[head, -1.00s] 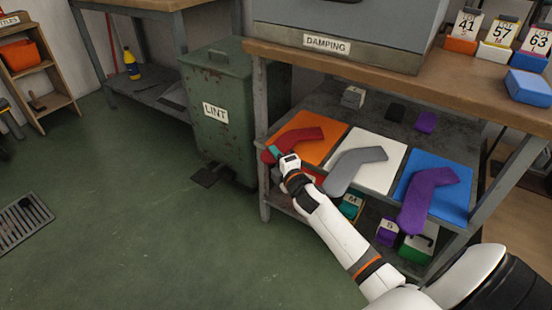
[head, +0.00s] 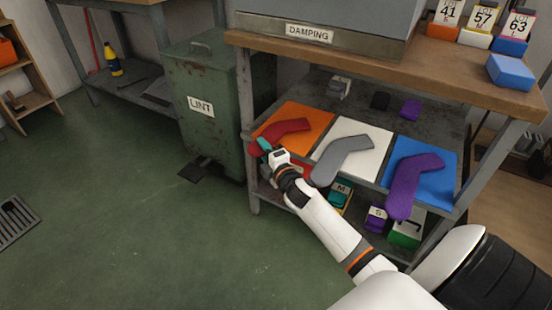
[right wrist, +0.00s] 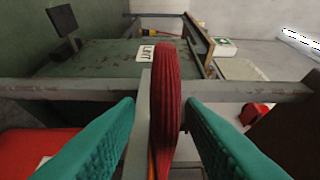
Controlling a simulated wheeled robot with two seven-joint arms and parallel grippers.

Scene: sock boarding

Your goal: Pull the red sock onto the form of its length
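The red sock (head: 287,129) lies on the orange board (head: 307,115), its leg end toward my right gripper (head: 264,144). In the right wrist view the sock (right wrist: 167,100) is ribbed and seen edge-on between the teal fingers of my right gripper (right wrist: 160,106). The fingers stand apart on both sides of it, with a gap at the left; whether the right finger touches it I cannot tell. A grey sock shape (head: 341,158) lies on a white board (head: 368,135), and a purple one (head: 413,182) on a blue board (head: 436,190). My left gripper is not in view.
The boards rest on a shelf under a wooden bench top (head: 400,70). LOT cards (head: 483,17) and a blue block (head: 515,72) stand on top. Labelled boxes (head: 340,193) sit on the lower shelf. A green LINT bin (head: 211,135) stands at the left. The floor ahead is clear.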

